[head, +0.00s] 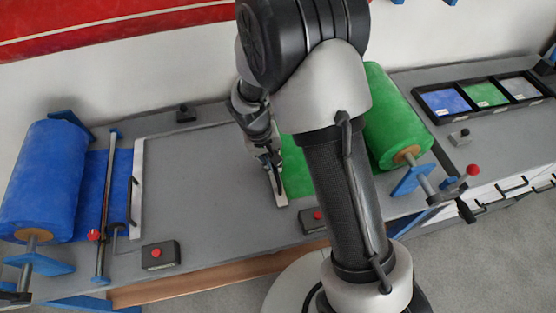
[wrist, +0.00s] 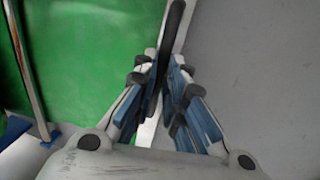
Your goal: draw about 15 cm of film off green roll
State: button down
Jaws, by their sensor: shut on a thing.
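The green roll (head: 392,115) lies on its stand at the right of the bench in the head view. Green film (head: 295,165) reaches left from it, partly hidden behind my arm. A pale bar (head: 281,199) runs along the film's free edge. In the wrist view the green film (wrist: 85,55) lies left of the bar, which carries a black handle (wrist: 174,30). My gripper (head: 271,163) is over the bar, and in the wrist view its fingers (wrist: 164,75) are closed on the handle from both sides.
A blue roll (head: 42,175) with its film and handled bar (head: 138,188) is at the left. Grey bench top (head: 195,165) between the two films is clear. Red-button boxes (head: 160,255) sit near the front edge. A swatch tray (head: 483,112) stands at the right.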

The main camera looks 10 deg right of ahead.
jog(key=c, duration=1.7)
grip_release()
jog(key=shift+d, duration=0.15)
jog(key=shift+o, duration=0.2)
notch_tip(320, 180, up, 12)
jog(key=a, duration=0.2)
jog(key=shift+a, duration=0.2)
jog(key=s+d+r+t+y, duration=0.1)
jog(key=s+d+r+t, duration=0.1)
jog(key=s+r, duration=0.5)
jog(key=s+d+r+t+y, duration=0.1)
jog(key=s+d+r, duration=0.3)
jog(key=s+r, duration=0.4)
jog(key=s+t, duration=0.1)
jog(key=s, duration=0.5)
jog(key=shift+s+t, duration=0.3)
jog(key=shift+s, duration=0.05)
